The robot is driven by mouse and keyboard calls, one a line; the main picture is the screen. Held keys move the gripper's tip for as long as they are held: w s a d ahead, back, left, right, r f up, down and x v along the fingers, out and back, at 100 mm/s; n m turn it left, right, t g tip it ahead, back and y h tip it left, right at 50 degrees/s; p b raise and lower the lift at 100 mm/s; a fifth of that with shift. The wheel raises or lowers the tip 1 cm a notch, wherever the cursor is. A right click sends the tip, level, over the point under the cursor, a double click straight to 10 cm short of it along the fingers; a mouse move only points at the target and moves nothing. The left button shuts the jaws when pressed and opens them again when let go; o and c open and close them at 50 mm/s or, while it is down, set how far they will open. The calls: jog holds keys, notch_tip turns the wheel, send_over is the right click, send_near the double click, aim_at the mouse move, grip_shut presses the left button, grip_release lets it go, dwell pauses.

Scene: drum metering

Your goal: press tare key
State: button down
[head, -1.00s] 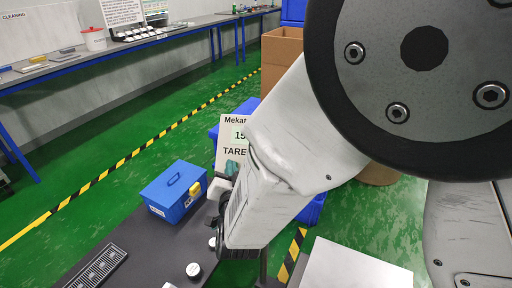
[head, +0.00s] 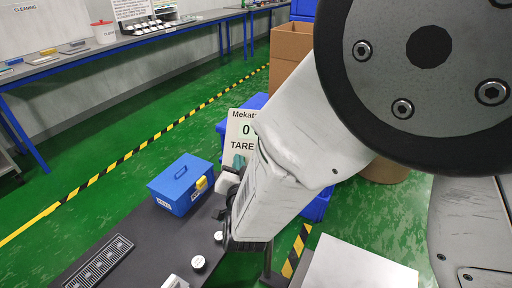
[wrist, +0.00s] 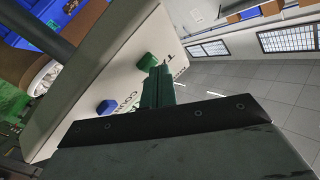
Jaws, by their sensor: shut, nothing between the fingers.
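The scale's indicator panel (head: 238,122) stands behind my arm in the head view, reading "Meka…", a "0" on its display and "TARE" below. My arm hides its right part. In the wrist view the pale panel (wrist: 100,75) is tilted, with a green key (wrist: 147,61) beside a label starting with "T" and a blue key (wrist: 106,106) beside "CON…". My gripper (wrist: 158,72) is shut and empty, its green fingertips right at the green key. I cannot tell whether they touch it. The fingers also show in front of the panel in the head view (head: 238,161).
A blue toolbox (head: 178,186) with a yellow latch sits on the dark bench (head: 150,240), near a slotted grate (head: 99,262) and small white-topped items (head: 198,262). A cardboard box (head: 289,52) and blue bins stand behind. A pale flat surface (head: 355,268) lies at lower right.

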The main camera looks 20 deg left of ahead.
jog(key=shift+s+d+r, duration=0.15)
jog(key=shift+s+r, duration=0.35)
jog(key=shift+s, duration=0.05)
jog(key=shift+r, duration=0.1)
jog(key=shift+s+d+r, duration=0.25)
jog(key=shift+s+r, duration=0.6)
jog(key=shift+s+d+r, duration=0.2)
jog(key=shift+s+r, duration=0.65)
